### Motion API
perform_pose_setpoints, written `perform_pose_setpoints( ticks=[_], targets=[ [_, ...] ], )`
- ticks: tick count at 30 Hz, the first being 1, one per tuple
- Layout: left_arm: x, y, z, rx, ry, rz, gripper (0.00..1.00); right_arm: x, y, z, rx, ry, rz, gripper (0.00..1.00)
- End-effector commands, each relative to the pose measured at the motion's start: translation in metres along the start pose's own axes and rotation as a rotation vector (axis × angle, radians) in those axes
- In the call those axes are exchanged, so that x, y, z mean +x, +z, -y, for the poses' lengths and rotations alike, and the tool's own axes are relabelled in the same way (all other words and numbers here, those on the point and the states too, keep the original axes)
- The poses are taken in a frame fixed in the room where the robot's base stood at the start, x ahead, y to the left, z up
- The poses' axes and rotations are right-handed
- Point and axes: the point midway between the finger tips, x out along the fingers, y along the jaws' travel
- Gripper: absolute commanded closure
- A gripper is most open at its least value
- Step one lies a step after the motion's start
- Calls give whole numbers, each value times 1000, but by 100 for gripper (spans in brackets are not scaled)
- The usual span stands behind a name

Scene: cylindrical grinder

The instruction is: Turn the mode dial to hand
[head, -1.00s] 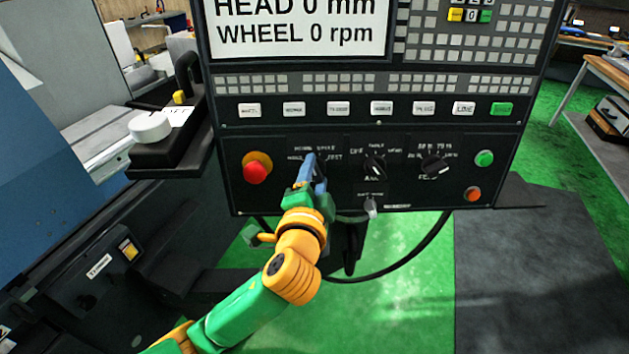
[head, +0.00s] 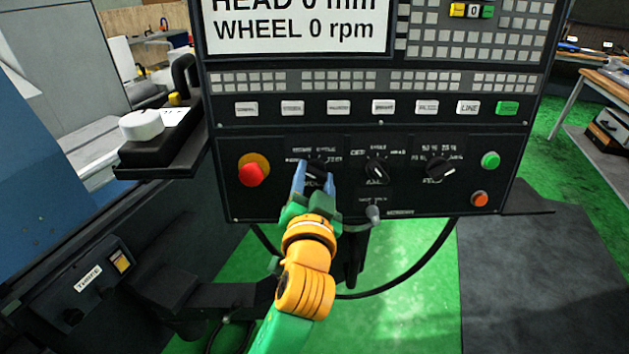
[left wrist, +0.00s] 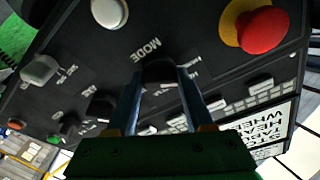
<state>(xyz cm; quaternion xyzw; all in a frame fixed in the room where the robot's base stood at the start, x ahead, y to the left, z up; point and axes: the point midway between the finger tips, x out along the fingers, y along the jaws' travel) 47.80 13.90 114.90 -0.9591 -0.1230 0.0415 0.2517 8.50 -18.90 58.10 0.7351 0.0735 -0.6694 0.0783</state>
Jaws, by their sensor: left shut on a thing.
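The mode dial (head: 314,168) is a black knob, the leftmost of three on the lower part of the control panel. In the left wrist view, the dial (left wrist: 160,70) sits under the word MODE, between my two blue fingers. My left gripper (head: 313,181) reaches the panel from below and is shut on the dial. The fingers cover part of the dial and its labels. The lettering around it is too blurred to read its setting with certainty. My right gripper is not in view.
A red emergency button (head: 252,173) is left of the dial. Another dark knob (head: 377,172) and a feed knob (head: 440,169) are to its right, with a small grey lever (head: 374,213) below. Green (head: 490,160) and orange (head: 480,199) buttons are at the right edge.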

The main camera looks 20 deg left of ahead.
Motion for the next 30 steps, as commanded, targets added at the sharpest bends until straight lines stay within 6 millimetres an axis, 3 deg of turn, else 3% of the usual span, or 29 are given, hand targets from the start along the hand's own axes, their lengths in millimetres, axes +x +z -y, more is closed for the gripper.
perform_pose_setpoints(
  ticks=[15,16,18,19,30],
  targets=[
    [0,-5,3,-19,-10,-14,100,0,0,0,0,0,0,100],
    [0,-5,3,-19,-10,-14,42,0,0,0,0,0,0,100],
    [0,-5,3,-18,-10,-13,24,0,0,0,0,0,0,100],
    [0,-4,3,-18,-9,-12,19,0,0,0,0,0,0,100],
    [3,-3,2,-16,-5,-7,19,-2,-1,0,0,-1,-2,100]
  ],
)
